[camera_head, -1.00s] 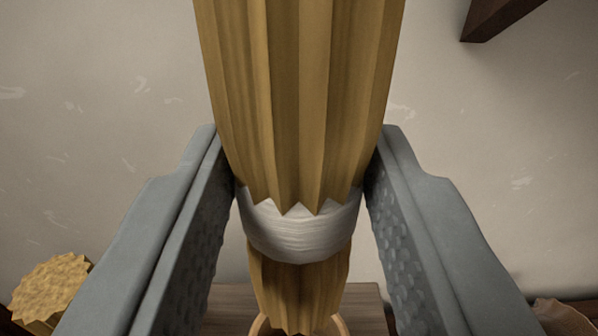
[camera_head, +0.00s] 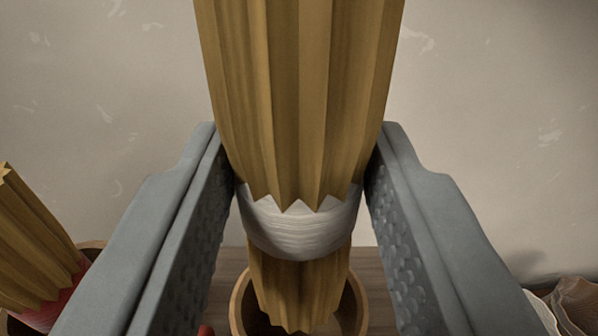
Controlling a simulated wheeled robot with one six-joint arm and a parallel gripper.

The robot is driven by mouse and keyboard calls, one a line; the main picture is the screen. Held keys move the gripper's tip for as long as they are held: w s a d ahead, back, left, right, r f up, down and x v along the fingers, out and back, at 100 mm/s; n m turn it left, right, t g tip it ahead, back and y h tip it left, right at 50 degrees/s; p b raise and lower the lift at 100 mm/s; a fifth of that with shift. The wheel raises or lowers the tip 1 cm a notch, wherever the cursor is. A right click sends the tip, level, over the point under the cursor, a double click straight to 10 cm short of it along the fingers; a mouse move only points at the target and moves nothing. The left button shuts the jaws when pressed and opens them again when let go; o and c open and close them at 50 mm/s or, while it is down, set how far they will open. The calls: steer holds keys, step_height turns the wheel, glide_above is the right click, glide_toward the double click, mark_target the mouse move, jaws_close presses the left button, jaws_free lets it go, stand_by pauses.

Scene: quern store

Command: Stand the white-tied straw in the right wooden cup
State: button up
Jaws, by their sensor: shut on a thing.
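The white-tied straw (camera_head: 299,228) is a yellow-brown bundle with a white band at its narrow waist. It stands upright between the grey fingers of my gripper (camera_head: 300,185), which is shut on it at the band. A round wooden cup (camera_head: 240,300) shows below and behind the straw's lower end. The straw's bottom overlaps the cup's opening in the picture; I cannot tell whether it is above the rim or inside. Much of the cup is hidden by the straw.
At the left, another straw bundle (camera_head: 30,240) with a red band (camera_head: 55,305) leans in a second wooden cup (camera_head: 92,248), partly behind my finger. A brown crumpled thing (camera_head: 578,300) lies at the lower right. A wooden surface (camera_head: 228,268) and a plain wall are behind.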

mark_target(299, 300)
steer(key=shift+f, duration=2.2)
steer(key=o, duration=1.1)
steer(key=shift+c, duration=0.2)
steer(key=s, duration=1.7)
steer(key=shift+s, duration=0.25)
